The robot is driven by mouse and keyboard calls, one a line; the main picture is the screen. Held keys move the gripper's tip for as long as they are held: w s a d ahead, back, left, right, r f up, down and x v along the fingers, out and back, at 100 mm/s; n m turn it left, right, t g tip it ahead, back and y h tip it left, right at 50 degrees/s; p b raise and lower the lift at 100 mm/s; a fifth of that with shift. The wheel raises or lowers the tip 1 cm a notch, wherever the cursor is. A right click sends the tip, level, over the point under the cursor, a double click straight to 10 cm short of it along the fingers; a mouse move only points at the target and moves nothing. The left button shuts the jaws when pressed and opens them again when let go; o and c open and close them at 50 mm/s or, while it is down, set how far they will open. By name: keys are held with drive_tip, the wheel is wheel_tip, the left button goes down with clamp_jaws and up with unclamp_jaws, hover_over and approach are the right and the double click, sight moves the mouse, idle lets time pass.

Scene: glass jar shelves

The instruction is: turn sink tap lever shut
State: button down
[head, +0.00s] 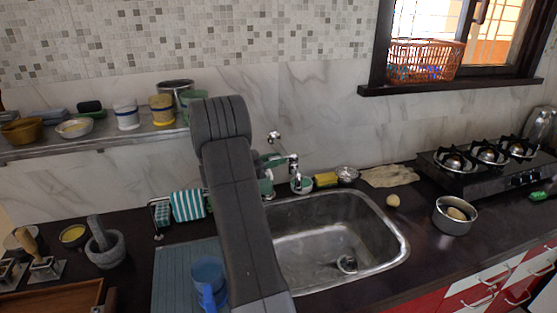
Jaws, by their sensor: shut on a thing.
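The metal sink tap (293,163) stands at the back edge of the steel sink (385,250), near the middle of the head view. My dark grey arm rises in front of it and hides the tap's left side. My gripper (268,172) shows only in part, as a greenish piece just right of the arm and against the tap. It is shut on the tap lever. The lever is mostly hidden, and I cannot tell its angle. No running water can be made out.
A yellow sponge (326,180) and small bowl (347,174) sit behind the sink. A blue mug (208,280) stands on the drainboard at left. A shelf (100,143) with jars and bowls hangs upper left. A gas stove (480,165) and pot (454,215) are right.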

drive_tip(key=shift+w+a+m+g, duration=0.15)
drive_tip(key=shift+m+g, duration=0.15)
drive_tip(key=shift+g, duration=0.2)
drive_tip(key=c, duration=1.2)
unclamp_jaws()
drive_tip(key=shift+o, duration=0.2)
drive_tip(key=shift+s+a, duration=0.2)
drive_tip(key=shift+a, duration=0.2)
drive_tip(key=b+v, duration=0.3)
drive_tip(key=v, duration=0.9)
drive_tip(key=shift+s+a+b, duration=0.2)
drive_tip(key=shift+a+b, duration=0.15)
drive_tip(key=shift+f, duration=0.15)
